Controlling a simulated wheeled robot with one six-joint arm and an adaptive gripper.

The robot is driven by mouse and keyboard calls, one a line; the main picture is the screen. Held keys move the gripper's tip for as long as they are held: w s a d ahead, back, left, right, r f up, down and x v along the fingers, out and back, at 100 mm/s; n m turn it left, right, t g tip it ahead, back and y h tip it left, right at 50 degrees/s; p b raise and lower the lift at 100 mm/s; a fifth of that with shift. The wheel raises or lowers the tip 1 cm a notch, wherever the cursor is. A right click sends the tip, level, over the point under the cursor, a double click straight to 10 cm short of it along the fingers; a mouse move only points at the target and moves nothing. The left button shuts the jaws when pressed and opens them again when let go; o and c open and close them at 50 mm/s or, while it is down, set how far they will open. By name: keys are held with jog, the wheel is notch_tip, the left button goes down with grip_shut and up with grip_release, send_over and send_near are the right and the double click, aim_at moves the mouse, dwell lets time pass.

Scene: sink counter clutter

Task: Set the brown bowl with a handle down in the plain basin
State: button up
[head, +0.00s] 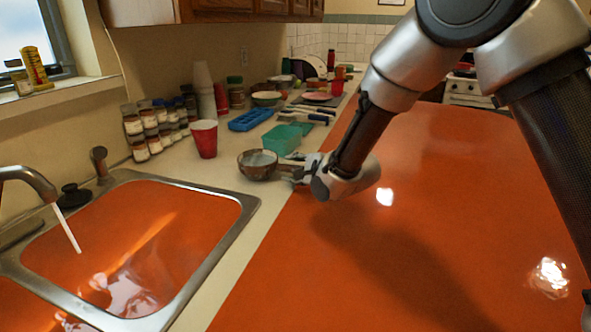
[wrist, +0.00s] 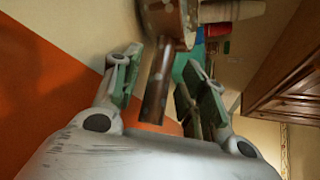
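The brown bowl with a handle (head: 258,165) is near the counter's edge, right of the sink, and appears to rest on the counter. Its handle points toward my gripper (head: 300,173). In the wrist view, part of the bowl (wrist: 168,22) shows at the top, and its handle (wrist: 156,90) reaches down between the two fingers of my gripper (wrist: 162,88). The fingers are apart, with gaps visible beside the handle. The large basin (head: 247,205) has a steel rim and an orange, shiny inside. Part of a second basin (head: 18,308) shows at lower left.
A faucet (head: 28,182) reaches over the basin from the left. A red cup (head: 204,139), spice jars (head: 140,150) and a teal container (head: 282,139) stand behind the bowl. The counter strip between bowl and basin is clear. The orange floor (head: 440,220) is open at right.

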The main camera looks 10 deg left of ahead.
jog(key=shift+r, duration=0.15)
jog(key=v, duration=1.2)
jog(key=shift+d, duration=0.15)
